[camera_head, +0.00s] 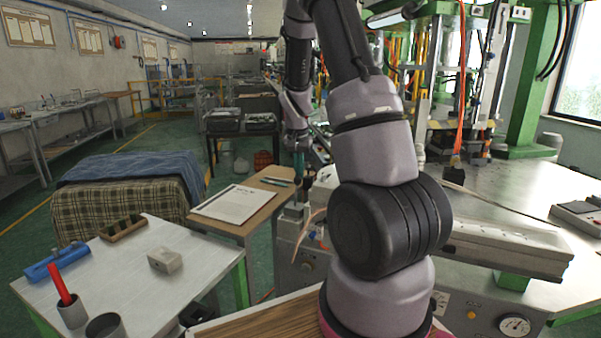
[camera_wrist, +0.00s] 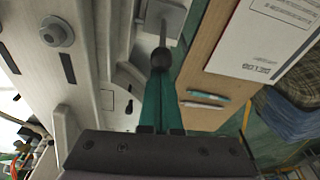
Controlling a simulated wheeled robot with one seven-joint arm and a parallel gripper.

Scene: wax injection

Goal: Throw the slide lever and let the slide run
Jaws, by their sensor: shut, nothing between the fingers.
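The slide lever has a dark ball knob (camera_wrist: 161,59) on a short rod, rising from a light grey block (camera_wrist: 165,17) in the wrist view. My gripper (camera_wrist: 159,78) has teal fingers pressed together, and nothing is held between them. Its tips are right at the knob in the picture; whether they touch it I cannot tell. Which part is the slide I cannot tell.
A brown board with a printed sheet (camera_head: 236,204) and pens lies just left of the gripper. A grey side table (camera_head: 140,290) holds a blue tool, a small block and cups. A long pale metal bar (camera_head: 510,245) lies on the machine table at right. A round gauge (camera_head: 514,326) is below.

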